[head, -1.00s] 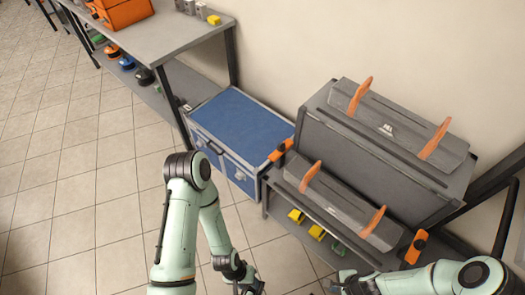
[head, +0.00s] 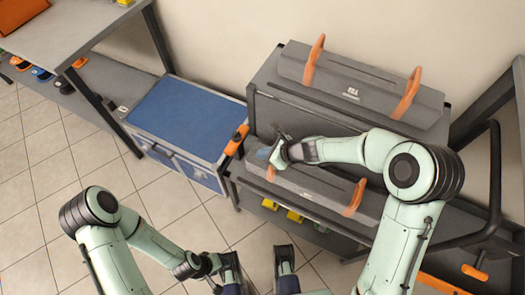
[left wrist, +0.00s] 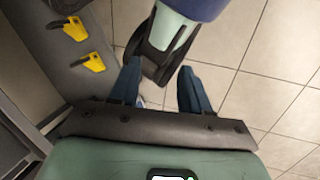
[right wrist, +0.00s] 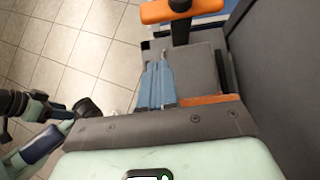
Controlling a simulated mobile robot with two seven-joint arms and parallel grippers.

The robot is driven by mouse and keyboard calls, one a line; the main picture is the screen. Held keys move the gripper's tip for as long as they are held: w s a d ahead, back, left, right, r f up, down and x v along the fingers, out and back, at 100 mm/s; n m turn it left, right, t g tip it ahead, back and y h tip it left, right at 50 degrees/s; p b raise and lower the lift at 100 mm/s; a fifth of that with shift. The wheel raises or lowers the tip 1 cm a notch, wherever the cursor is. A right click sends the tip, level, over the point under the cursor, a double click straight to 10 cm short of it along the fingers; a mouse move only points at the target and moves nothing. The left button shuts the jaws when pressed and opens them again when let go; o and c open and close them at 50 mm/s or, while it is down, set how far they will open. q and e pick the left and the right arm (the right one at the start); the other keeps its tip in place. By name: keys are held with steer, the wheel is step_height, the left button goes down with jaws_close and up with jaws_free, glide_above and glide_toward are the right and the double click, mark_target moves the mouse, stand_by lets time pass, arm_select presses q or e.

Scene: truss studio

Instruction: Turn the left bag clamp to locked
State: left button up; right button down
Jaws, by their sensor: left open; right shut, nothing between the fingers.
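The left bag clamp (head: 236,140), an orange bar with a dark centre, sits at the left end of the grey rack. Its bar slants in the head view. In the right wrist view the clamp (right wrist: 180,10) is at the top, with its bar nearly level. My right gripper (right wrist: 157,75) is shut and empty, its fingers pointing towards the clamp but apart from it. In the head view it is over the left part of the lower grey bag (head: 305,185), right of the clamp. My left gripper (left wrist: 160,90) is open and empty, low over the floor.
An upper grey bag (head: 360,92) with orange handles lies on the rack top. A blue-lidded case (head: 185,115) stands left of the rack. Yellow tools (left wrist: 90,62) lie on the lower shelf. Tiled floor (head: 50,160) is free at the left.

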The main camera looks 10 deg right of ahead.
mark_target(236, 138)
steer(key=b+x, duration=0.1)
steer(key=x, duration=0.5)
steer(key=shift+f, duration=0.15)
steer(key=w+a, duration=0.2)
steer(key=shift+a, duration=0.4)
arm_select(q)
steer(key=shift+w+a+f, duration=0.35)
steer(key=shift+w+f, duration=0.25)
steer(key=shift+w, duration=0.15)
arm_select(e)
steer(key=shift+w+a, duration=0.3)
arm_select(q)
steer(key=shift+a+p, duration=0.1)
steer(key=shift+p, duration=0.2)
